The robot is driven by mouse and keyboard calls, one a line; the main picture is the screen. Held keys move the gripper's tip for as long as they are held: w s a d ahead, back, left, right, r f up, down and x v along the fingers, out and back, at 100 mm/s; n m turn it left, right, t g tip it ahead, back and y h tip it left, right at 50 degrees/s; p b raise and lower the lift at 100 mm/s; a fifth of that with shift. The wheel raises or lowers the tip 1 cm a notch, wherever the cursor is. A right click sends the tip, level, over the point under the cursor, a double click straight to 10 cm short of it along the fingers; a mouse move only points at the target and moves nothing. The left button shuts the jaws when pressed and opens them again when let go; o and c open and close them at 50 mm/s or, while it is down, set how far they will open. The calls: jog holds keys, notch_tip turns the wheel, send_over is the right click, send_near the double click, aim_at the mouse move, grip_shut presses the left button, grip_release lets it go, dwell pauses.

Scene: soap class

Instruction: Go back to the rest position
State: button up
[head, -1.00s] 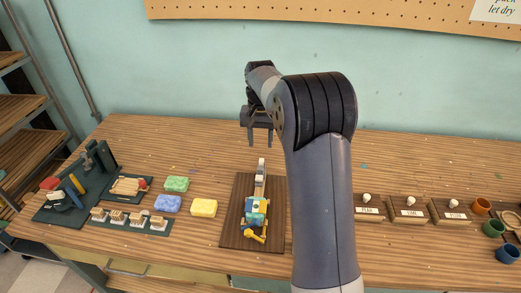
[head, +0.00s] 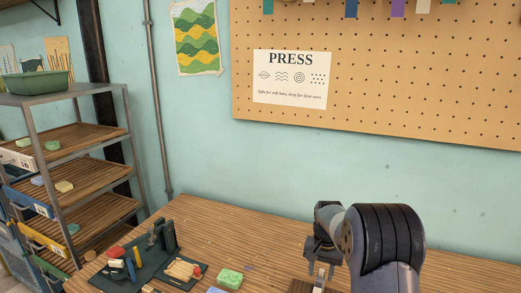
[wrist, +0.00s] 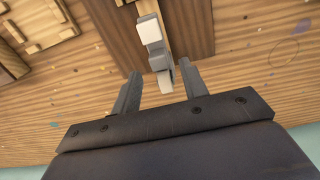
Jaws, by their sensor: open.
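My gripper (head: 322,270) hangs over the workbench at the lower right of the head view, fingers pointing down. A grey and white tool end (wrist: 152,40) lies on a dark brown board (wrist: 190,22) just beyond the fingertips in the wrist view. It appears apart from the fingers. In the head view most of that board is cut off by the lower edge.
The wooden bench (head: 215,222) holds a dark green tool stand (head: 165,255) and a green soap bar (head: 230,278) at left. A shelf rack (head: 125,130) stands further left. A pegboard (head: 420,60) with a PRESS sign (head: 290,80) hangs on the wall. Air above the bench is clear.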

aim_at(319, 281)
jog(key=shift+f, duration=0.95)
jog(key=shift+s+a+f, duration=0.15)
jog(key=shift+s, duration=0.15)
jog(key=shift+s+a, duration=0.2)
jog(key=shift+s, duration=0.3)
jog(key=shift+s+a, duration=0.2)
jog(key=shift+s, duration=0.3)
jog(key=shift+w, duration=0.1)
